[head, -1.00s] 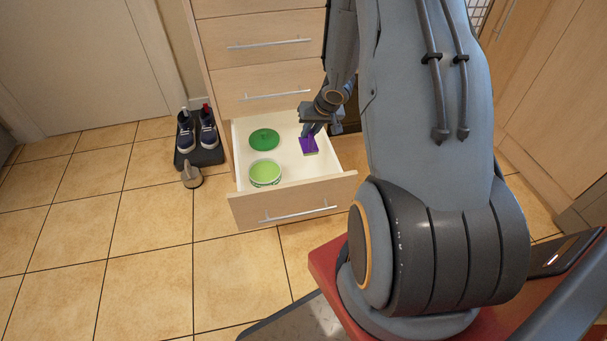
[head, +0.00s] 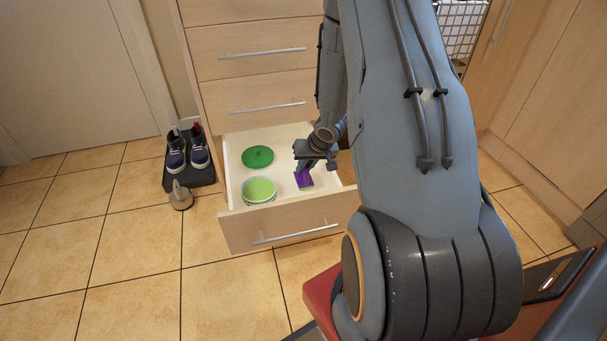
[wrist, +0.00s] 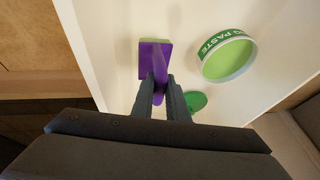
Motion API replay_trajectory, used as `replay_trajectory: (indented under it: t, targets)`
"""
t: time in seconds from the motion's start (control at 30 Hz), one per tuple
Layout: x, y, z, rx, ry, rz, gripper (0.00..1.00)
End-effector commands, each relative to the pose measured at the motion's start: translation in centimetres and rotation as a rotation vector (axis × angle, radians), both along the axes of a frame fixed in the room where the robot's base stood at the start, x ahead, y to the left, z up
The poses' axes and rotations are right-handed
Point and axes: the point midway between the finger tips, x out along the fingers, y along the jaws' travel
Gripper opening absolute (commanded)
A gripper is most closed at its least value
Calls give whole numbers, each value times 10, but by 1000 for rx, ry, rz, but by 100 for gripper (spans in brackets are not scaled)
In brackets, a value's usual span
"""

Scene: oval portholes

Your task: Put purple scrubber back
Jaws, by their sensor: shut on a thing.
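The purple scrubber (head: 304,179) has a purple top with a raised handle and a thin green pad under it. It is in the open bottom drawer (head: 287,228), on the right side of its white inside. My gripper (wrist: 160,92) is shut on the scrubber's handle, with one finger on each side. In the wrist view the scrubber (wrist: 153,60) reaches out past the fingertips, close over the drawer floor. I cannot tell whether its pad touches the floor. In the head view my gripper (head: 302,168) comes down into the drawer from above.
A green tub labelled "paste" (wrist: 229,56) stands in the drawer beside the scrubber. A green round lid (head: 257,156) lies behind the tub. Shoes on a dark tray (head: 190,158) and a small beige object (head: 180,196) are on the floor left of the drawers.

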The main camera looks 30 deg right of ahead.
Motion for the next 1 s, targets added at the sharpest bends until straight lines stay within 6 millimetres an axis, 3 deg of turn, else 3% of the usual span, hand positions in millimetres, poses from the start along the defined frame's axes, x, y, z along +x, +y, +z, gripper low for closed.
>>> replay_trajectory:
  t: [0.03, 0.13, 0.5, 0.53, 0.63, 1.0]
  targets:
    - [0, 0, -11, 1, 1, -2, 0]
    - [0, 0, -20, 0, 1, 0, 0]
    - [0, 0, -22, 2, 1, 0, 0]
    - [0, 0, -22, 2, 1, 0, 15]
    - [0, 0, -21, 0, 0, -1, 32]
    - [0, 0, -17, 0, 0, 1, 32]
